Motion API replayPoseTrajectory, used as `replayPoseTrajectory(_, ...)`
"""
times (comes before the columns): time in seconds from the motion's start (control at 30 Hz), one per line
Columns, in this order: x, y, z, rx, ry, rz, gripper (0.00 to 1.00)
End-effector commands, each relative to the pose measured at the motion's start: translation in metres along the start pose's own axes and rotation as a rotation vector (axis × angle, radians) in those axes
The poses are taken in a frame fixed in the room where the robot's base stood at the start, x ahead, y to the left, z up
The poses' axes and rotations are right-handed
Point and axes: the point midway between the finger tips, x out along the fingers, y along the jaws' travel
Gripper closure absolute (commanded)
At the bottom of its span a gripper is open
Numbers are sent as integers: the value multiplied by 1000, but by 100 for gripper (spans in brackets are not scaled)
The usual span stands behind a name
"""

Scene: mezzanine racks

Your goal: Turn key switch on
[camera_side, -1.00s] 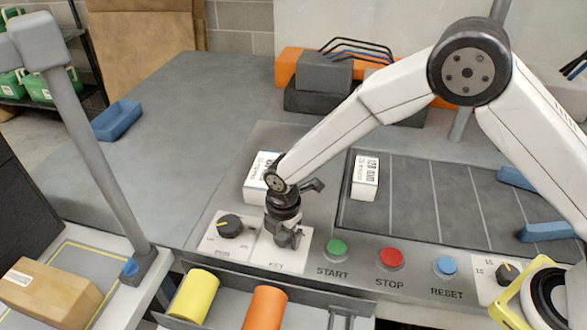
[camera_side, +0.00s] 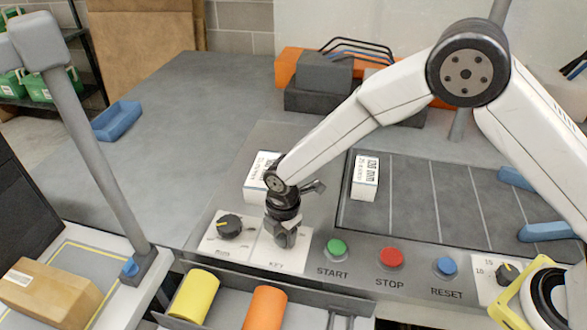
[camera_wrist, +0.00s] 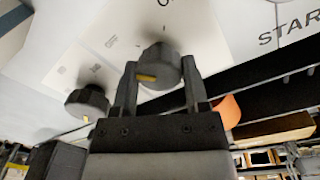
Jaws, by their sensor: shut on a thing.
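The key switch (camera_wrist: 160,62) shows in the wrist view as a dark round knob with a yellow mark, on a white plate. My gripper (camera_wrist: 159,68) has one finger on each side of this knob and is shut on it. In the side view my gripper (camera_side: 285,237) points down onto the white plate (camera_side: 268,255) with the KEY label. There the fingers hide most of the knob.
A second dark knob (camera_side: 230,226) with a yellow pointer sits just left of my gripper. Green START (camera_side: 337,247), red STOP (camera_side: 391,257) and blue RESET (camera_side: 446,265) buttons lie to the right. A white box (camera_side: 262,178) stands close behind my gripper.

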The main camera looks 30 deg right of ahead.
Motion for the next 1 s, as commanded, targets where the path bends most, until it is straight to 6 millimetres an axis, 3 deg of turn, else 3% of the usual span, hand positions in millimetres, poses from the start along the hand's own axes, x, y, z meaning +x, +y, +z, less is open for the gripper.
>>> replayPoseTrajectory(0.37,0,1,-1,223,-7,1,100)
replayPoseTrajectory(1.0,-1,2,-2,822,-29,3,100)
